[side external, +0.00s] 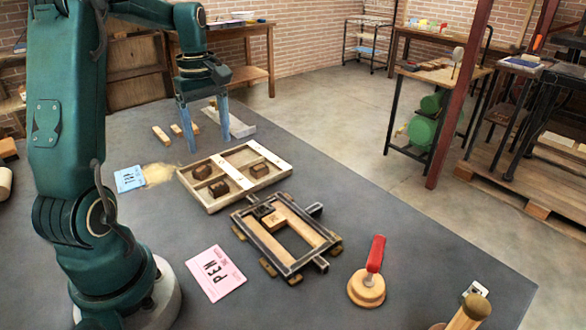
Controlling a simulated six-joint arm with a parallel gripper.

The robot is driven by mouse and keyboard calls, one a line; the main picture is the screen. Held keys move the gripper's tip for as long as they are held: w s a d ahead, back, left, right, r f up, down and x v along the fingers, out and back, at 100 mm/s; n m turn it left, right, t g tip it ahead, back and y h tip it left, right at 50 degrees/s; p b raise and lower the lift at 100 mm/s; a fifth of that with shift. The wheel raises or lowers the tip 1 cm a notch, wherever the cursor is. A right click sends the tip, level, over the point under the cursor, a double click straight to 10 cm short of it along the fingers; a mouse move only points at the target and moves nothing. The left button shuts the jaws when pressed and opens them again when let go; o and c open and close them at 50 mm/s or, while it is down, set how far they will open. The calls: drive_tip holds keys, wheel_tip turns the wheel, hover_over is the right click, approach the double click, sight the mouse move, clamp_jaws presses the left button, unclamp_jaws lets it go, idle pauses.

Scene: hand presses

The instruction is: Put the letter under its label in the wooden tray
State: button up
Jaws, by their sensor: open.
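The wooden tray (209,205) lies mid-table, with several compartments and a pale strip along its far right edge. Its labels are too small to read. Two dark brown letter blocks (218,188) sit in its left part, and another dark block (259,170) sits in its right part. A pale block (274,220) and a small dark piece (263,209) lie inside the metal frame (286,262) in front of the tray. I cannot tell which block is the task's letter. My gripper (209,146) is open and empty, pointing down just behind the tray.
Wooden strips (161,135) and a pale holder (238,126) lie behind the tray. A blue card (128,179) is at left, a pink PEN card (215,272) in front. A red-handled tool (368,283) stands at right.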

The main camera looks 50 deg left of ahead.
drive_tip(key=s+d+r+m+t+y, duration=0.1)
drive_tip(key=d+r+m, duration=0.1)
drive_tip(key=d+m, duration=0.3)
drive_tip(key=d+r+m+t, duration=0.1)
drive_tip(key=d+r+m, duration=0.2)
drive_tip(key=d, duration=0.3)
drive_tip(key=s+d+f+m+t+h, duration=0.1)
drive_tip(key=s+d+f+m+t, duration=0.1)
drive_tip(key=s+d+m, duration=0.5)
drive_tip(key=d+m+t, duration=0.1)
drive_tip(key=d+m, duration=0.1)
drive_tip(key=m, duration=0.1)
drive_tip(key=shift+d+t, duration=0.3)
drive_tip(key=shift+d, duration=0.1)
